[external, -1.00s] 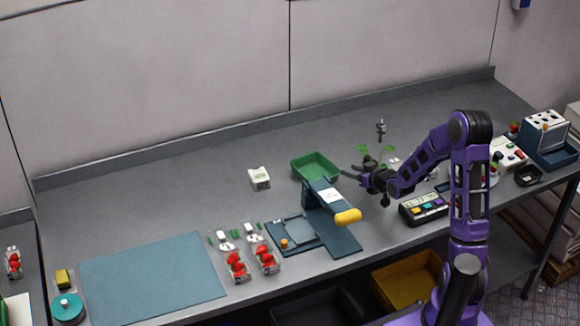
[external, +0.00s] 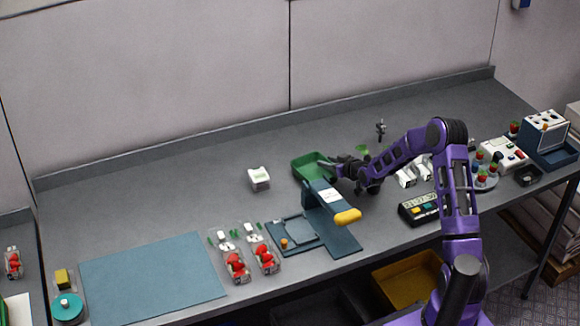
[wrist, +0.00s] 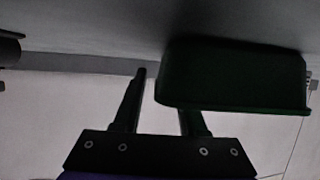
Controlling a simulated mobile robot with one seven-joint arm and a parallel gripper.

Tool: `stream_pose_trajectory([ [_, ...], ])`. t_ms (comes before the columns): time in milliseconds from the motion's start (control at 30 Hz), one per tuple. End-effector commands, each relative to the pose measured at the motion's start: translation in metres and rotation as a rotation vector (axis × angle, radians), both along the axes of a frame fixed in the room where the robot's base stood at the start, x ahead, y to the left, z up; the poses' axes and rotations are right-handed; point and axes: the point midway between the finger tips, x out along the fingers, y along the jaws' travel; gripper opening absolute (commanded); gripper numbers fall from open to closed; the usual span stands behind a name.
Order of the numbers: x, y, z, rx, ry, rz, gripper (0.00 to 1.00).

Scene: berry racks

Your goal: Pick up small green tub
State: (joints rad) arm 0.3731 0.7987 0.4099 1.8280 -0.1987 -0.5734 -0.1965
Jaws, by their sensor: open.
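The small green tub (external: 305,178) stands on the bench, behind the dark blue press-like device. It shows dark and close in the wrist view (wrist: 235,75), where the camera looks along the bench and the picture seems upside down. My gripper (external: 328,166) is at the tub's right side. In the wrist view my gripper (wrist: 160,85) has its two fingers apart. The tub's wall covers the tip of the right-hand finger, and the other finger shows clear of the tub. I cannot tell whether a finger touches the wall.
The blue device (external: 325,215) with a yellow handle (external: 347,217) stands just in front of the tub. A small white box (external: 259,179) is to its left. Clear boxes with red berries (external: 265,257) and a blue mat (external: 150,278) lie further left. Bench behind the tub is free.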

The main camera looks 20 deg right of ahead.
Motion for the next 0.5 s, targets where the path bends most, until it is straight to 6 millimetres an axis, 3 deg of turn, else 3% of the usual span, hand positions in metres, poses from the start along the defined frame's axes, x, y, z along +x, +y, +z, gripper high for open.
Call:
stream_pose_trajectory([
  [200,0.0007,0.0002,-0.0001,0.0,0.0,0.0,0.41],
  [433,0.0005,0.0002,-0.0001,0.0,0.0,0.0,0.0],
  [500,0.0004,0.0002,-0.0002,0.0,0.0,0.0,0.0],
])
